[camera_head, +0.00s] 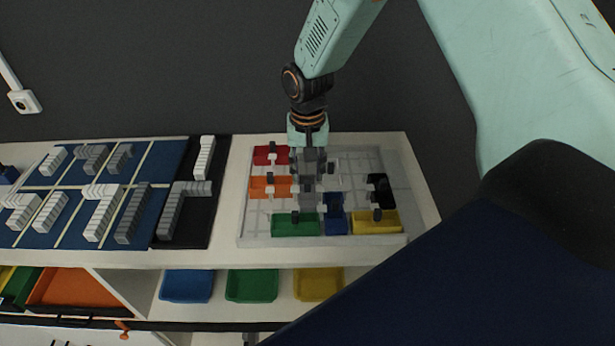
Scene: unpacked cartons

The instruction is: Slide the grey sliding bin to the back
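The grey sliding bin (308,199) sits in the white-rimmed sliding tray (408,222) on the shelf top. It is mostly hidden under my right gripper (308,172), which points straight down over it from the back. The gripper's fingers are small and dark and blend with the bin's grey parts. I cannot tell whether they touch it or how far apart they are. Around the grey bin are a red bin (265,155), an orange bin (262,187), a green bin (295,228), a blue bin (335,222), a yellow bin (368,225) and a black bin (381,182).
Bare tray floor shows at the back right. Left of the tray are a black panel and a blue board (68,238) with several grey stepped blocks. Below, blue, green (252,286) and yellow bins stand on a lower shelf. A dark wall (150,80) rises behind.

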